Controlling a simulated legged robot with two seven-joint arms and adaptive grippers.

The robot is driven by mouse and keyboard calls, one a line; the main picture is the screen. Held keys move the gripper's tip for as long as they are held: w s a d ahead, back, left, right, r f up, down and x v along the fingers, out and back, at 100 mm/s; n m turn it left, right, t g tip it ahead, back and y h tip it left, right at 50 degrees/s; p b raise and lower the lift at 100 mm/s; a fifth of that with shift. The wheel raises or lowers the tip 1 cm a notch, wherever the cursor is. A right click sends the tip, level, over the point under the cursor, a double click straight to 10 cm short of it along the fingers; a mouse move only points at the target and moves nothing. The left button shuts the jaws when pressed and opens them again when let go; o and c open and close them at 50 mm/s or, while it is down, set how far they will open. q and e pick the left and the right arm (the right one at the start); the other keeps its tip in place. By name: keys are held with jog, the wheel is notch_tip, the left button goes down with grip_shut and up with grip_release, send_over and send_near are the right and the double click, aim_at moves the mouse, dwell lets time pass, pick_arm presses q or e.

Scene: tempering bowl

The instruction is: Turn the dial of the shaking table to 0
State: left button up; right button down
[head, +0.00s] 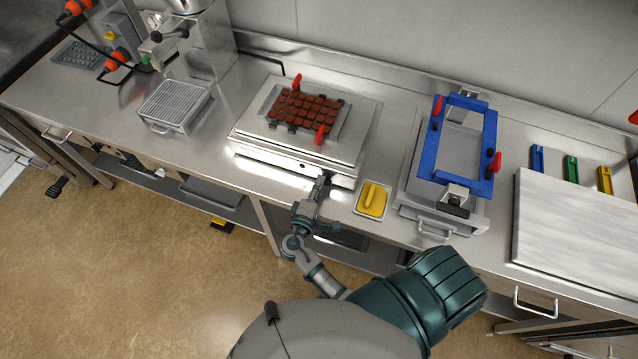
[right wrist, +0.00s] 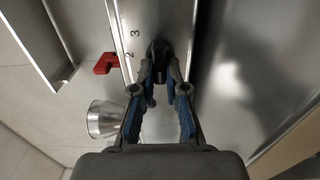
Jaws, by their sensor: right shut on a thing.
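The shaking table (head: 248,127) is a steel box on the counter, with a brown-filled mould (head: 305,110) held on top by red-handled clamps. My right gripper (head: 321,184) reaches its front face, right of the middle. In the right wrist view my right gripper (right wrist: 162,85) is shut on the dark dial (right wrist: 159,47), with a fingertip on either side of it. The marks 2 and 3 show on the panel beside the dial. The dial's pointer and its other marks are hidden or cannot be made out. My left gripper is not in view.
A small tray with a yellow scraper (head: 371,198) lies close right of my right gripper. A blue frame (head: 437,150) on a steel unit stands further right. A wire rack (head: 173,102) stands left. Bare counter lies between the rack and the shaking table.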

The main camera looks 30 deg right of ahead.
jog(key=shift+f, duration=0.15)
jog(key=c, duration=1.2)
grip_release()
jog(key=shift+d, duration=0.1)
jog(key=v, duration=0.7)
jog(key=shift+s+a, duration=0.1)
jog(key=shift+a, duration=0.15)
